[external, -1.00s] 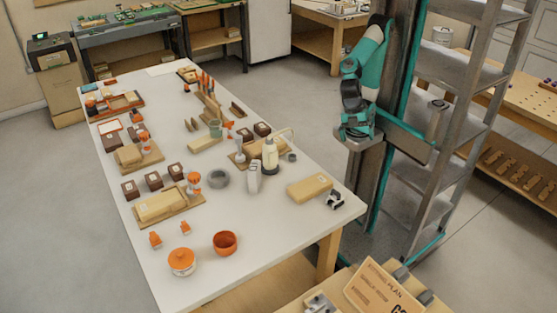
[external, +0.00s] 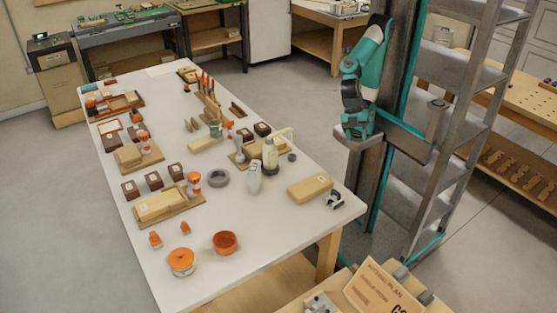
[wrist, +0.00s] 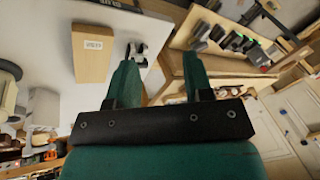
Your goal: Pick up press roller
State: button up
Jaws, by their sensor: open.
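My gripper (wrist: 160,68) is open and empty, with its two green fingers apart in the wrist view. In the external view my gripper (external: 356,137) is at the right of the white table, off its edge. A small black-and-white object (external: 334,199) lies at the table's near right corner. It also shows in the wrist view (wrist: 137,52), beside the left finger. Dark cylinders (external: 424,297) lie on the bench in front, by a plan board. I cannot tell which of these is the press roller.
A tan box (external: 310,187) lies beside the small object on the white table (external: 270,215). A pale bottle (external: 270,153), orange bowl (external: 225,243) and wooden blocks stand farther left. A tall metal shelf (external: 455,130) stands right of my arm. The table's near right stretch is mostly bare.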

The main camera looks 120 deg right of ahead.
notch_tip(320, 180, up, 2)
jog(key=n+h+p, duration=0.4)
jog(key=n+p, duration=0.4)
jog(key=n, duration=0.4)
send_over(336, 192)
jog(key=f, duration=1.1)
jog(key=shift+s+a, duration=0.15)
jog(key=shift+a, duration=0.15)
jog(key=f, duration=0.6)
jog(key=shift+d+f, duration=0.2)
jog(key=shift+d, duration=0.1)
grip_shut()
